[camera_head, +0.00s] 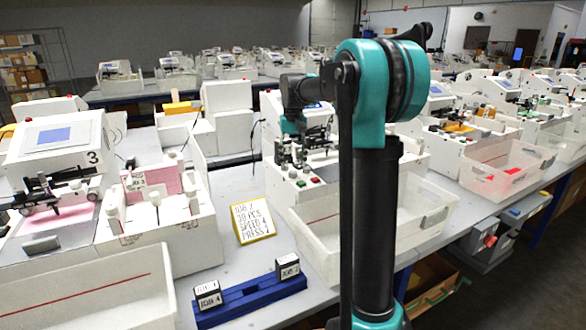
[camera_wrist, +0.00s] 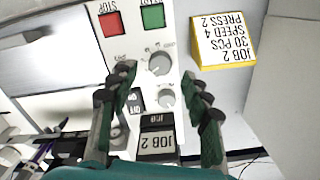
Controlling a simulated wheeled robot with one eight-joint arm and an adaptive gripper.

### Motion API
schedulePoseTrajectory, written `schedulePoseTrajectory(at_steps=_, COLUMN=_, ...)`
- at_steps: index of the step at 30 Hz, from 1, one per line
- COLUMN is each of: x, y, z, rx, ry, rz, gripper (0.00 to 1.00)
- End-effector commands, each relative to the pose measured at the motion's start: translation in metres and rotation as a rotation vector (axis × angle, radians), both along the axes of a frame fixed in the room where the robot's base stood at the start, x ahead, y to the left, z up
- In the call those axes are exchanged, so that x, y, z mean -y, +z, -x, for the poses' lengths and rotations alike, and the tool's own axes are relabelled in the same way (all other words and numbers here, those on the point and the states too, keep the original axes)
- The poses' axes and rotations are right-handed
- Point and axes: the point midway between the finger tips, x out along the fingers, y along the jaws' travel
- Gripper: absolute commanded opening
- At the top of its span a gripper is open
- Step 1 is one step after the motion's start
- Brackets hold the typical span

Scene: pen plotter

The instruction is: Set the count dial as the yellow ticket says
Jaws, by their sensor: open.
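The yellow ticket (camera_head: 251,221) stands on the table left of the plotter; it also shows in the wrist view (camera_wrist: 224,40), reading JOB 2, 30 PCS, SPEED 4, PRESS 2. In the wrist view the white panel carries a larger grey dial (camera_wrist: 160,65) and a smaller dial (camera_wrist: 167,100). Their labels are too small to read, so I cannot tell which is the count dial. My gripper (camera_wrist: 158,75) is open, its fingers spread either side of the dials, with nothing between them that I can see gripped. In the head view my gripper (camera_head: 289,152) is over the plotter's panel.
A red STOP button (camera_wrist: 111,24) and a green button (camera_wrist: 152,17) sit beside the dials. A black-and-white JOB 2 block (camera_wrist: 158,145) is near my fingers. A blue rack (camera_head: 250,303) with job blocks and a clear bin (camera_head: 325,255) stand on the table.

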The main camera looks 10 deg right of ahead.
Motion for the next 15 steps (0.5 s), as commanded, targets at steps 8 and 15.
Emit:
schedulePoseTrajectory(at_steps=8, x=0.0, y=0.056, z=0.0, rx=0.0, ry=0.0, rz=0.0, gripper=0.48)
schedulePoseTrajectory(at_steps=15, x=0.0, y=0.08, z=0.0, rx=0.0, ry=0.0, rz=0.0, gripper=0.48)
